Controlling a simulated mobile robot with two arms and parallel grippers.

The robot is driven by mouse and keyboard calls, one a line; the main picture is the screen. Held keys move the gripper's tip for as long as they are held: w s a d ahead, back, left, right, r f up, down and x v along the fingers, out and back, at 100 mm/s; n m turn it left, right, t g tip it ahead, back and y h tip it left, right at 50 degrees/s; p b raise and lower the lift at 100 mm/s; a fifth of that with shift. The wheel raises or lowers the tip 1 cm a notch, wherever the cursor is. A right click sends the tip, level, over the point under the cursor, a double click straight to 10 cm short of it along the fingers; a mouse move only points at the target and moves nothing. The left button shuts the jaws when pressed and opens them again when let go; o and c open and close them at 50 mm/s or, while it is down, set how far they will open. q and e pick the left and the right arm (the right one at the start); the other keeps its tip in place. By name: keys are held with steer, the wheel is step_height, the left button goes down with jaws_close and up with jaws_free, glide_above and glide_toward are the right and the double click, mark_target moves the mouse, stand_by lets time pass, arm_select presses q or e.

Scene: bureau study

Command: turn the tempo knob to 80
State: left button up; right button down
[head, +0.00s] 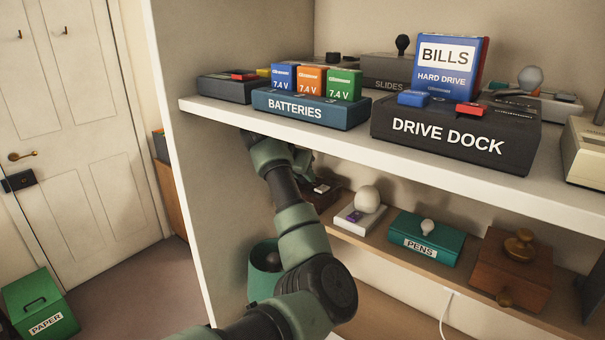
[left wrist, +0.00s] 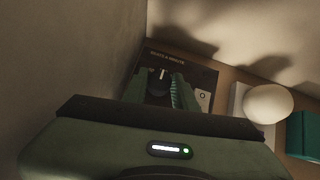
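A dark box-shaped device (head: 322,193) sits on the lower shelf, partly hidden behind my left arm in the head view. In the left wrist view the device (left wrist: 196,72) has a round dark knob (left wrist: 158,82) with a light pointer mark near its top. In the head view my left gripper (head: 301,163) reaches under the upper shelf. The right gripper is not in view.
The upper shelf (head: 240,118) is close above my left arm, and the cabinet's side wall (head: 215,170) is to its left. On the lower shelf, a white device with a round knob (head: 367,199), a teal PENS box (head: 432,250) and a brown wooden box (head: 500,275) stand to the right.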

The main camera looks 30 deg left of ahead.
arm_select(q)
jaws_close()
steer(key=shift+f+b, duration=0.15)
steer(key=shift+b, duration=0.4)
steer(key=n+y+b, duration=0.1)
steer(key=b, duration=0.1)
steer(key=n+y+b, duration=0.1)
steer(key=b, duration=0.1)
steer(key=shift+w+d+f+n+g, duration=0.1)
steer(key=shift+d+n+g, duration=0.1)
steer(key=shift+n+g, duration=0.15)
steer(key=shift+d+n+g+y+b, duration=0.1)
steer(key=shift+n+g+y+b, duration=0.25)
steer(key=shift+n+y+b, duration=0.7)
steer(key=shift+w+r+n+g+y, duration=0.15)
steer(key=shift+n+g+y, duration=0.15)
steer(key=shift+n, duration=0.35)
steer(key=shift+s+r+n+g+y, duration=0.15)
steer(key=shift+n+g+y, duration=0.1)
steer(key=shift+n, duration=0.4)
steer(key=shift+w+n, duration=0.1)
steer(key=shift+n, duration=0.2)
steer(key=o, duration=0.7)
jaws_free()
